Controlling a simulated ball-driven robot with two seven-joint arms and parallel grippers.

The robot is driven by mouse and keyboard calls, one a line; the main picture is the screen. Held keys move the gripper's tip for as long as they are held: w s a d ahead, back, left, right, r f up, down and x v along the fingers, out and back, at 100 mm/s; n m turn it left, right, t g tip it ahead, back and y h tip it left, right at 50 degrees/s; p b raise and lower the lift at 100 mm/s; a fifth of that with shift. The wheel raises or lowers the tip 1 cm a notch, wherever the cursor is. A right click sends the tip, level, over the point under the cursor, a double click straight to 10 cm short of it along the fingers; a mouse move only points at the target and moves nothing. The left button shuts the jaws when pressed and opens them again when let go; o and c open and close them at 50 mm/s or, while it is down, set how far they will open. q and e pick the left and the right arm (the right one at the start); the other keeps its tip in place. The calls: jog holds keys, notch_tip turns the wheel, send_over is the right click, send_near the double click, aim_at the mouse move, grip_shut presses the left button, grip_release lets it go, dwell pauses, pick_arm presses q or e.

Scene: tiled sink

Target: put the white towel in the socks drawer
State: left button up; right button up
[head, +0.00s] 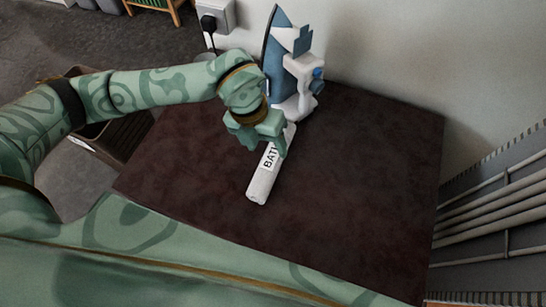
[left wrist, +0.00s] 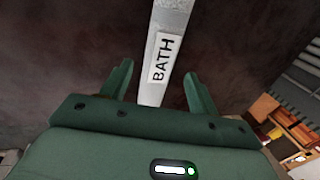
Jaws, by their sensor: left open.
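The white towel (head: 260,186) is a rolled or narrow folded strip with a "BATH" label, lying on the dark red-brown tabletop. My left gripper (head: 268,148) is over its far half and hides part of it. In the left wrist view the towel (left wrist: 168,48) runs between the two open fingers of the left gripper (left wrist: 157,90), with a gap on each side. My right gripper is not in view. No drawer labelled socks can be made out.
A blue and white iron (head: 288,62) stands upright on the table (head: 360,190) close behind my left gripper. A brown bin or basket (head: 118,140) is left of the table. A grey rack (head: 495,215) is at the right. The table's right half is clear.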

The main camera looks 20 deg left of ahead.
aim_at(269, 155)
pick_arm(q)
jog(key=b+x, duration=0.2)
jog(key=x, duration=0.3)
jog(key=shift+f+b, duration=0.4)
jog(key=shift+r, duration=0.15)
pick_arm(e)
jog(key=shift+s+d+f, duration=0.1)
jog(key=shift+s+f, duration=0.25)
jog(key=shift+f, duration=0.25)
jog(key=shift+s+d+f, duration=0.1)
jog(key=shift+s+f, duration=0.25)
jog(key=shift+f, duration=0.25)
pick_arm(q)
jog(key=c, duration=0.9)
jog(key=shift+o, duration=0.2)
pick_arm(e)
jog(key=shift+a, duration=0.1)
